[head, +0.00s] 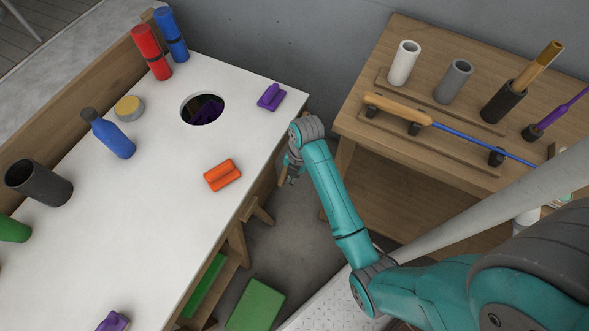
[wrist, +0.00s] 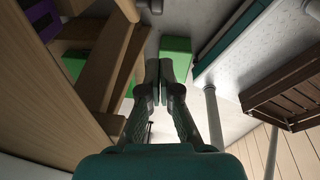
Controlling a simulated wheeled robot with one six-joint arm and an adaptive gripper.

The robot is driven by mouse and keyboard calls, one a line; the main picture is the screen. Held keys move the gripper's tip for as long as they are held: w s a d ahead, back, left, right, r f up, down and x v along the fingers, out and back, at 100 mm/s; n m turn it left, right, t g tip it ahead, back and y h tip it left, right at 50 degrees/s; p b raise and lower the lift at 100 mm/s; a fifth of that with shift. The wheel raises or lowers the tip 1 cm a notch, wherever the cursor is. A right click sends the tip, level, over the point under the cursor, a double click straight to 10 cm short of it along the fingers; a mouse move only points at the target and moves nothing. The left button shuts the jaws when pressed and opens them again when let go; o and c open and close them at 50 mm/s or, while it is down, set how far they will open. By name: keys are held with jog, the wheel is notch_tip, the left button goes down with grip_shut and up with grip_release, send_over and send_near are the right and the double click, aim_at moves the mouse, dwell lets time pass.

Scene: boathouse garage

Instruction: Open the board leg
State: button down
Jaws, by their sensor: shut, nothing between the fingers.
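The white-topped board (head: 165,190) fills the left of the head view. Wooden pieces show under its right edge, among them a short wooden bar (head: 258,212) that may be the board leg; I cannot tell for sure. In the wrist view wooden beams (wrist: 103,62) stand left of my gripper (wrist: 160,68), beside a large pale wooden panel (wrist: 45,115). My gripper's fingers are together with nothing between them, pointing at the floor area. In the head view my gripper is beside the board's right edge, mostly hidden by my wrist. I see no contact with the wood.
On the board are an orange block (head: 222,175), a purple block (head: 271,96), a blue bottle (head: 110,135) and a round hole (head: 202,108). A wooden bench (head: 365,125) with holders stands at right. A green block (head: 255,306) lies low between them.

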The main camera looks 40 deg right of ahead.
jog(key=shift+w+d+f, duration=0.2)
jog(key=shift+w+f, duration=0.05)
jog(key=shift+f, duration=1)
jog(key=shift+w+d+f, duration=0.2)
jog(key=shift+w+f, duration=0.1)
jog(key=shift+f, duration=1)
jog(key=shift+w+d+f, duration=0.2)
jog(key=shift+w+f, duration=0.05)
jog(key=shift+f, duration=1)
jog(key=shift+w+d+f+h, duration=0.1)
jog(key=shift+d+f+h, duration=0.2)
jog(key=shift+f, duration=0.15)
jog(key=w+d+f+t+h, duration=0.1)
jog(key=w+d+f+h, duration=0.1)
jog(key=d, duration=0.4)
jog(key=w+d+f+t+h, duration=0.2)
jog(key=w+d+f+h, duration=0.1)
jog(key=d+f, duration=0.3)
jog(key=shift+d+h, duration=0.2)
jog(key=shift+h, duration=0.5)
